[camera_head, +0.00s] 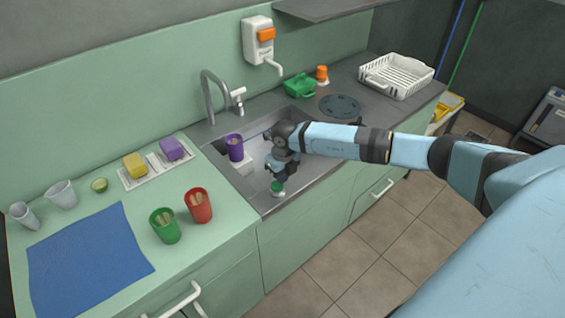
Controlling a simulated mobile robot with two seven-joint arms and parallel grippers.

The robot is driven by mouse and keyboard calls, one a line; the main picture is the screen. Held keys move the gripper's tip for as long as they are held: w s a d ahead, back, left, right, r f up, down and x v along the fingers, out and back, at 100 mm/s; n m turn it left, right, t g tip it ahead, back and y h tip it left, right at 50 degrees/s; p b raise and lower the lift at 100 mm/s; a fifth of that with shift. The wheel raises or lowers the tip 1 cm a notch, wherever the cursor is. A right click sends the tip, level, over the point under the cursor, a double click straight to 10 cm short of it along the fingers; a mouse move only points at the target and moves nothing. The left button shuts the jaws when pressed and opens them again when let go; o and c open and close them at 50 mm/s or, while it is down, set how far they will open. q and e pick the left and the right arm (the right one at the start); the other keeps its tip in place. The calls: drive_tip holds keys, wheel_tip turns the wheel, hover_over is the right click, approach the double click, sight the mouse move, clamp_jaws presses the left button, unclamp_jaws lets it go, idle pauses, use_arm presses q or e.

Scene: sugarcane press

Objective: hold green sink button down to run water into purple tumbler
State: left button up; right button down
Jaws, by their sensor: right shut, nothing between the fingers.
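The purple tumbler (235,148) stands upright in the sink (256,182), on a pale block (243,166) at its left side, near the faucet (207,98). The green sink button (277,187) is on the front rim of the sink. My right gripper (279,178) points down at the button with its fingers shut and empty. The fingertips are at or just above the button; I cannot tell whether they press it. No water stream is clear under the faucet. My left gripper is not in view.
A green cup (165,226) and a red cup (198,206) stand on the counter left of the sink, beside a blue mat (88,262). Yellow and purple sponges (171,149) lie on a white tray. A white rack (397,77) stands at the far right.

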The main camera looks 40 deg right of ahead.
drive_tip(key=shift+f, duration=0.75)
